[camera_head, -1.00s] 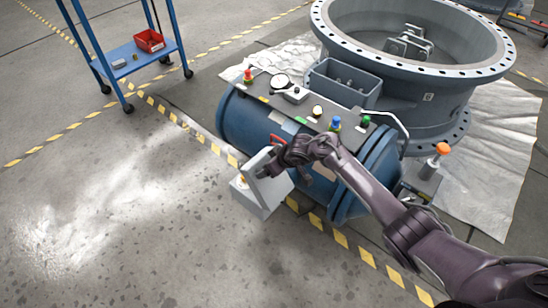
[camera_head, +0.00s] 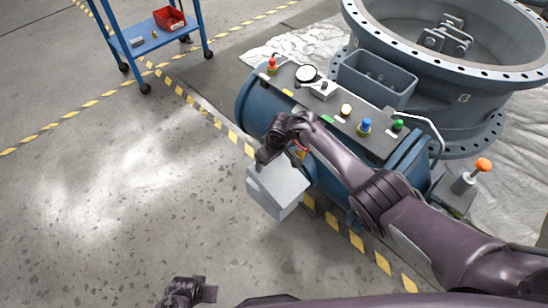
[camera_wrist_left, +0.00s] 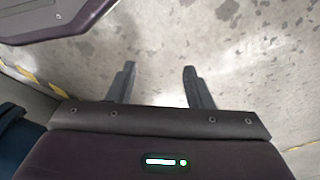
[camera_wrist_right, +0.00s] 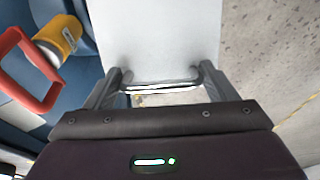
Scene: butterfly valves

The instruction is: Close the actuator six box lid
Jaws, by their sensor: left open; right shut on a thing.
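The grey actuator box (camera_head: 266,199) is on the near side of the blue valve actuator (camera_head: 258,112). Its pale lid (camera_head: 284,178) now lies over the box, but I cannot tell whether it is fully seated. In the right wrist view the lid (camera_wrist_right: 158,35) is a plain pale panel ahead of the fingers. My left gripper (camera_wrist_left: 158,70) is open and empty above bare floor.
A red handle (camera_wrist_right: 28,70) with a yellow part (camera_wrist_right: 60,36) is close left of my right gripper. Buttons and a gauge (camera_head: 306,73) line the actuator's top. A large flanged valve (camera_head: 455,85) stands behind. A blue cart (camera_head: 152,40) is far left; the floor between is clear.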

